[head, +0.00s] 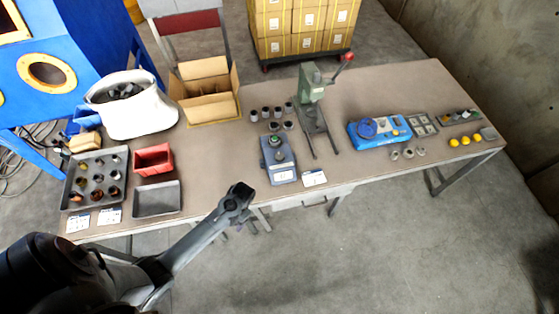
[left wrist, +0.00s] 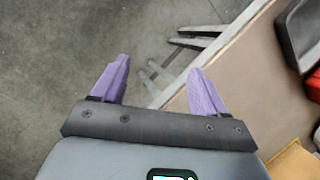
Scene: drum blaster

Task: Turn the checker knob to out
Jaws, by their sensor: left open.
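A grey-blue box with a dark round knob and a green top (head: 277,155) stands near the middle of the table's front edge. A blue device with a round dial (head: 378,130) stands further right. I cannot tell for certain which one is the checker, and the knob's setting is too small to read. My left gripper (head: 238,200) is in front of the table edge, left of and nearer than the grey-blue box, touching neither device. In the left wrist view its purple fingers (left wrist: 160,72) are apart and empty over the floor and table edge. My right gripper is not in view.
A green press with a red-knobbed lever (head: 312,90) stands behind and right of the grey-blue box. A dark tray (head: 157,200), a red bin (head: 153,159) and a cardboard box (head: 208,106) are to the left. Small dark cups (head: 265,113) stand behind the grey-blue box.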

